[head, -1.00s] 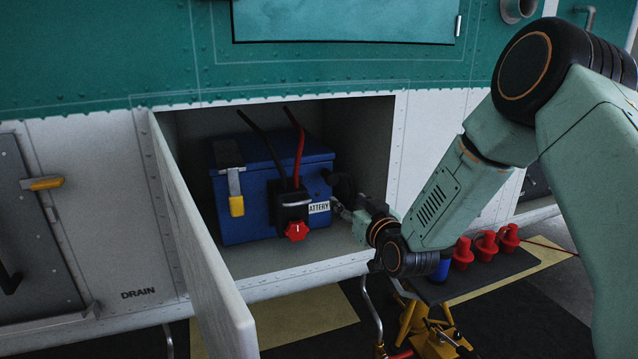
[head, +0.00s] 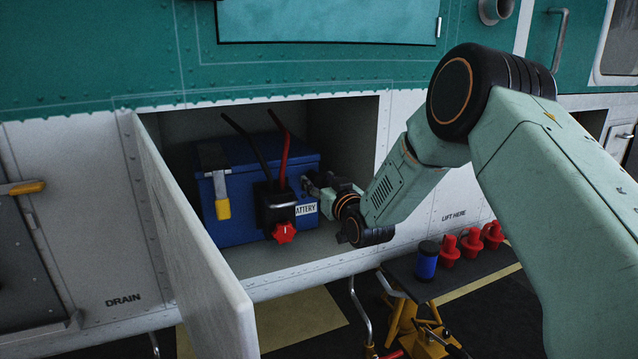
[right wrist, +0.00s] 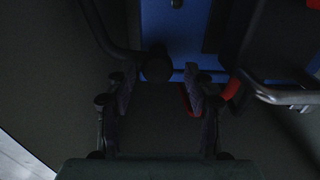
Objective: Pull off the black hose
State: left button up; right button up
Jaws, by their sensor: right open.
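A blue battery (head: 245,215) stands in the open bay, its label partly readable. In the right wrist view, a black hose (right wrist: 112,38) curves in from the top left and ends in a dark round end piece (right wrist: 157,66) beside the blue battery case (right wrist: 178,30). My right gripper (head: 314,186) is in the bay at the battery's right side. The right wrist view shows its fingers (right wrist: 161,78) apart, with the hose end between or just beyond their tips; contact cannot be told. In the head view the gripper hides the hose. My left gripper is not in view.
A black connector block (head: 272,202) with a red knob (head: 284,233) and two upright cables sits on the battery front. The open bay door (head: 190,240) stands at left. A blue can (head: 427,262) and red plugs (head: 470,244) stand on a dark tray outside.

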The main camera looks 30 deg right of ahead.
jog(key=shift+w+d+f, duration=0.15)
jog(key=shift+w+d, duration=0.15)
jog(key=shift+a, duration=0.25)
jog(key=shift+c, duration=1.4)
jog(key=shift+s+d, duration=0.1)
jog(key=shift+d, duration=0.05)
jog(key=c, duration=0.4)
grip_shut()
